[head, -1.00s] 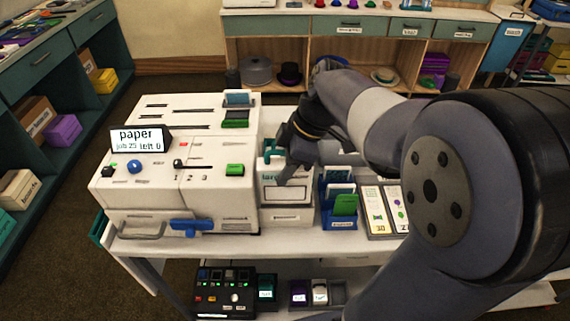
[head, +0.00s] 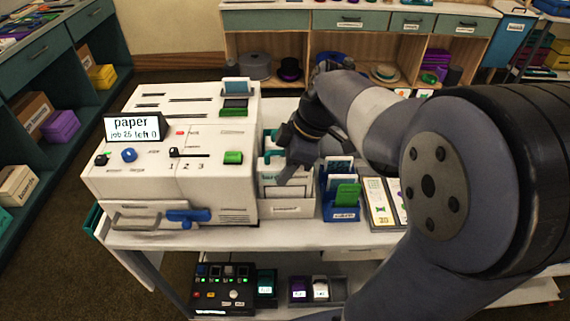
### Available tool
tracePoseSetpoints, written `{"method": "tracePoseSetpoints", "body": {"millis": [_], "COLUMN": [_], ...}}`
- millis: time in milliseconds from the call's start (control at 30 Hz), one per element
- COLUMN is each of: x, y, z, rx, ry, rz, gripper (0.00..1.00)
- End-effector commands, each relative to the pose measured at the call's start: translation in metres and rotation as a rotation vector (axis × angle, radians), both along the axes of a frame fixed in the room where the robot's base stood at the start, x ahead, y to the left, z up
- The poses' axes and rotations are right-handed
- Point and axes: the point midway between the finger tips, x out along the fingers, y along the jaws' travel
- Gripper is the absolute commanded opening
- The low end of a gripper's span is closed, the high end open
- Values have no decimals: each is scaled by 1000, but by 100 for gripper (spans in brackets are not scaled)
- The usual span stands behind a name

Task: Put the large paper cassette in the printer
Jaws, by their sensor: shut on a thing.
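The printer (head: 213,205) is a white block at the left of the table. Its sign (head: 136,128) reads "paper" and "job 25 left 0", and a blue latch (head: 187,216) sits low on its front. Just right of it stands a white rack (head: 288,208) with white and teal parts in it. My gripper (head: 286,176) points down over this rack, shut on a cassette (head: 268,168) with white and teal parts. The fingers and wrist hide much of the cassette; I cannot read its size label now or tell whether it is clear of the rack.
A blue holder (head: 341,212) with white and green cards stands right of the rack, beside a picture-card board (head: 379,203). A dark control box (head: 223,290) and small cartridges (head: 318,290) lie on the lower shelf. My arm covers the right side.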

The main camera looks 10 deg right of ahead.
Motion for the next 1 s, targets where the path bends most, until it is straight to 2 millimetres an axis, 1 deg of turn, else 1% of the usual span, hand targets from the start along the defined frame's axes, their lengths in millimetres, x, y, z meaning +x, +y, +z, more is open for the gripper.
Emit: {"method": "tracePoseSetpoints", "body": {"millis": [700,1000], "x": [0,0], "y": [0,0], "z": [-26,-32], "rx": [2,2], "ry": [-1,-1], "rz": [0,0], "gripper": [3,3]}}
